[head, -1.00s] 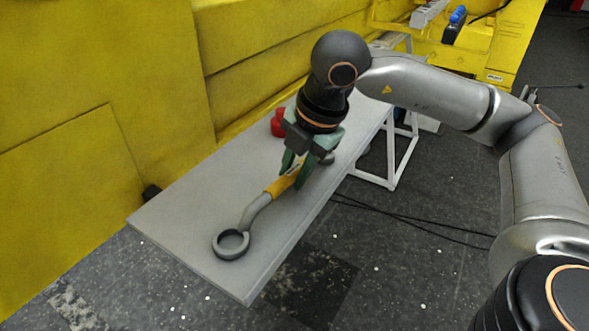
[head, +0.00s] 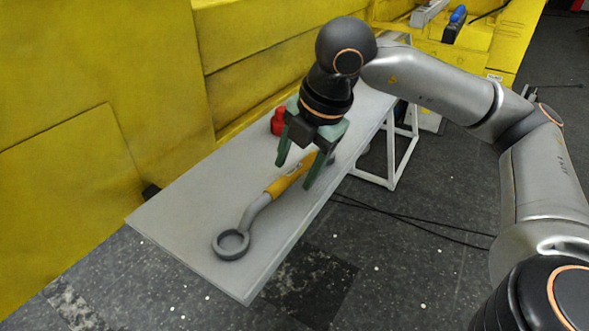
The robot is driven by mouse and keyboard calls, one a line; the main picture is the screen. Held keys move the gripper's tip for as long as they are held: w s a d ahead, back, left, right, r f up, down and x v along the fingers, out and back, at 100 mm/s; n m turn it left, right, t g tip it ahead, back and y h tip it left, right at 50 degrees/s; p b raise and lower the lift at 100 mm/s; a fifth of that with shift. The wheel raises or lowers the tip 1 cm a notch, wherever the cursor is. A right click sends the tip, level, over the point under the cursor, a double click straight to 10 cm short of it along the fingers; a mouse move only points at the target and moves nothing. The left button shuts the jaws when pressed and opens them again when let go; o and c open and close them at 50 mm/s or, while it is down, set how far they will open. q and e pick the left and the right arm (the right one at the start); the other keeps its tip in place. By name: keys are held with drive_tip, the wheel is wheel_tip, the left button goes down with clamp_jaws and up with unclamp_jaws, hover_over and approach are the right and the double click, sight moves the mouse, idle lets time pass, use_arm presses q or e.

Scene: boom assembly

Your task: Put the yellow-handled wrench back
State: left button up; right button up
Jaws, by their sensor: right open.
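The yellow-handled wrench (head: 290,180) lies on the grey table (head: 190,220), with its grey ring end towards the near left corner and its yellow handle pointing to the far right. The far end of the wrench is partly hidden by my right gripper. My right gripper (head: 294,176) is open, with its two green fingers apart on either side of the handle as seen here. It is empty and seems to be a little above the wrench. My left gripper is not in view.
A red object (head: 278,121) stands on the table behind my right gripper. A yellow wall (head: 100,120) runs along the table's far left side. A white frame (head: 392,160) stands under the table's right side. The table's near left part is clear.

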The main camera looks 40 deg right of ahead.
drive_tip(key=v, duration=1.1)
drive_tip(key=shift+p, duration=0.45)
drive_tip(key=shift+s, duration=0.1)
